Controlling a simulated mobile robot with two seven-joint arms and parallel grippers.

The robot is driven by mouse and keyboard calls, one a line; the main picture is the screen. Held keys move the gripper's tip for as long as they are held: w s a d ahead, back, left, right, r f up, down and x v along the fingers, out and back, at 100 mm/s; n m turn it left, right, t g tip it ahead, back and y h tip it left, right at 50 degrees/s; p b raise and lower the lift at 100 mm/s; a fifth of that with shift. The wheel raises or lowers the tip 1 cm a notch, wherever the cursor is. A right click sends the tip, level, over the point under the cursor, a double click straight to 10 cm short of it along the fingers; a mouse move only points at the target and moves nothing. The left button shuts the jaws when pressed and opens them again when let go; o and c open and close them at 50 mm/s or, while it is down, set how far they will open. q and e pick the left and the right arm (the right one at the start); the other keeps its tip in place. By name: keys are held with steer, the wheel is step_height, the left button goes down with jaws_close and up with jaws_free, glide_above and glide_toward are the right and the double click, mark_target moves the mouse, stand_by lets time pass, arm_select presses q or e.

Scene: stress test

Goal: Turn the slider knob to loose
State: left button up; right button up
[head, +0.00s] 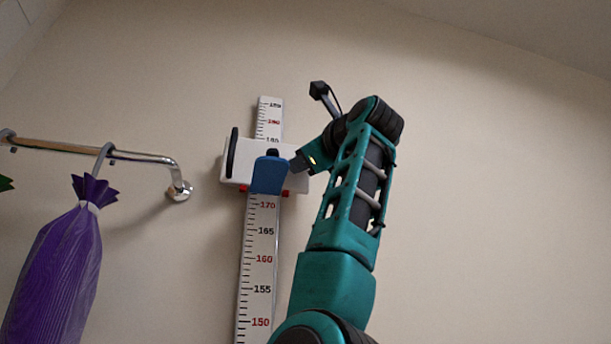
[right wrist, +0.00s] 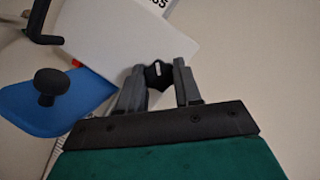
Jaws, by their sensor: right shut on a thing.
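A white height scale (head: 258,270) with black and red numbers runs up the wall. A white slider (head: 242,172) sits across it, just above the 170 mark. In the right wrist view the slider (right wrist: 125,40) fills the upper left. My right gripper (head: 298,164) is at the slider's right end. In the right wrist view its fingers (right wrist: 160,82) are closed around a small black knob (right wrist: 156,74) with a white mark. The mark's meaning is too small to read. In the head view this knob is hidden by the gripper. My left gripper is not in view.
A blue plate (head: 268,176) with a round black knob (right wrist: 51,81) is on the slider's front. A black handle (head: 232,152) is at its left end. A chrome rail (head: 90,149) with a hanging purple bag (head: 55,275) is to the left. The wall at right is bare.

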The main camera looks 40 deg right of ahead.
steer(key=shift+s+r+n+g+y, duration=0.1)
steer(key=shift+n+g+y, duration=0.4)
steer(key=shift+n, duration=1.15)
steer(key=shift+w+r+n+g+y, duration=0.1)
steer(key=shift+n+g+y, duration=0.35)
steer(key=shift+n, duration=1.25)
steer(key=shift+s+n+g+y, duration=0.1)
steer(key=shift+n+g+y, duration=0.35)
steer(key=shift+n, duration=1.2)
steer(key=o, duration=1)
steer(key=shift+o, duration=0.2)
steer(key=s+a+b, duration=0.1)
steer(key=s+b, duration=0.1)
steer(key=s, duration=1)
steer(key=shift+s+a, duration=0.15)
steer(key=shift+s, duration=0.25)
